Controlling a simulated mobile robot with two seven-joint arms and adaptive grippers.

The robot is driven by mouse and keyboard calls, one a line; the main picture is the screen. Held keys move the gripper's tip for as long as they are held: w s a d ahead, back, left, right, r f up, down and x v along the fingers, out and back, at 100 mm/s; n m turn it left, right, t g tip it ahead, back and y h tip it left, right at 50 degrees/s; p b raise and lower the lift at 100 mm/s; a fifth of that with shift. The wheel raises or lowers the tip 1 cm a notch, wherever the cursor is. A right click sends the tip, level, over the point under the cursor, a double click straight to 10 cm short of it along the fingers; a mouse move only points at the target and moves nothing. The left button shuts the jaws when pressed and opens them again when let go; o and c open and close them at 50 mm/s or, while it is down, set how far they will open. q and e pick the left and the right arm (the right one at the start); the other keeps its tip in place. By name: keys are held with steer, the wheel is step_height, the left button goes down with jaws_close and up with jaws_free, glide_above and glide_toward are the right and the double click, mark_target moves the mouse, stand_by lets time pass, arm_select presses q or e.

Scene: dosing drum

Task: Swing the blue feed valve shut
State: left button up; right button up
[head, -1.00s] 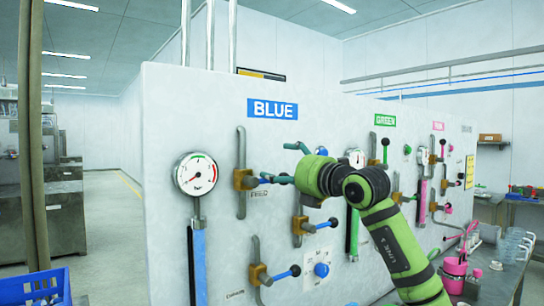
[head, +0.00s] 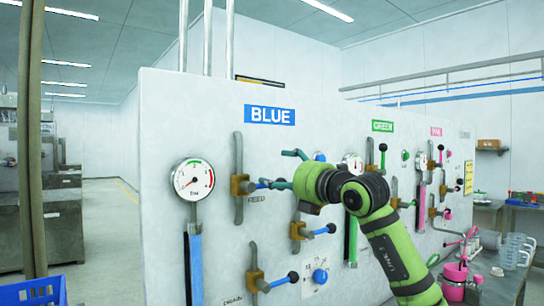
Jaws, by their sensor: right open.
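The blue feed valve has a brass body (head: 240,185) on a grey vertical pipe under the BLUE sign, above the FEED label. Its blue lever (head: 263,182) points right, roughly level, across the pipe. My right gripper (head: 283,169) is at the lever's outer end, with its two teal fingers spread apart. The upper finger is above the lever; the lower finger overlaps the lever's end in the picture. I cannot tell whether it touches. The rest of the lever's end is hidden. My left gripper is out of view.
A pressure gauge (head: 193,180) stands left of the valve. Two more blue-handled valves (head: 321,230) (head: 280,282) and a blue knob (head: 320,276) are lower on the panel. A green lever (head: 383,153) is to the right. The aisle at left is clear.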

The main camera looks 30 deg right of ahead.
steer(key=f, duration=0.1)
steer(key=w+f+g, duration=0.1)
steer(key=f, duration=0.1)
steer(key=shift+a+f, duration=0.1)
steer(key=shift+f, duration=0.1)
steer(key=shift+s+f+b, duration=0.15)
steer(key=shift+s+b, duration=0.05)
steer(key=shift+b, duration=0.15)
steer(key=s+d+b, duration=0.2)
steer(key=s, duration=0.1)
steer(key=b, duration=0.2)
glide_toward(281, 190)
steer(key=shift+w+d+r, duration=0.15)
steer(key=shift+w+r, duration=0.1)
steer(key=shift+w, duration=0.6)
steer(key=shift+r, duration=0.1)
